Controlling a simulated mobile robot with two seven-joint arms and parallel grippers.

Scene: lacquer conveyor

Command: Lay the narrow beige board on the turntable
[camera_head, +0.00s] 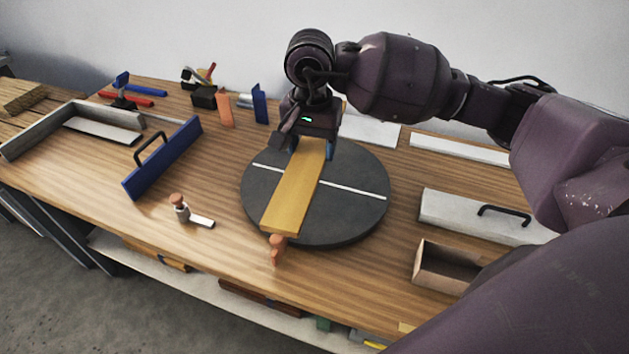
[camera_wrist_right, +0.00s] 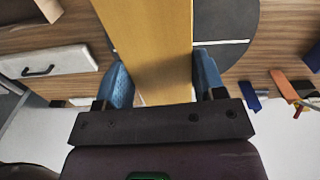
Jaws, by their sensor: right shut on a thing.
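The narrow beige board (camera_head: 296,192), yellowish in this light, lies lengthwise over the dark round turntable (camera_head: 358,209), which has a white line across it. My right gripper (camera_head: 312,150) is at the board's far end, its blue fingers on either side of it. In the right wrist view the board (camera_wrist_right: 155,45) runs between the two blue fingertips (camera_wrist_right: 160,85), with the turntable (camera_wrist_right: 222,22) beside it. I cannot tell whether the board touches the turntable's surface. Its near end reaches the turntable's front rim. My left gripper is not in view.
An orange-brown peg (camera_head: 277,250) stands at the turntable's front edge. A small bottle-like item (camera_head: 179,207) stands to the left. A blue panel with a handle (camera_head: 162,160) stands further left. A white handled panel (camera_head: 470,215) and an open wooden box (camera_head: 445,268) are on the right.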

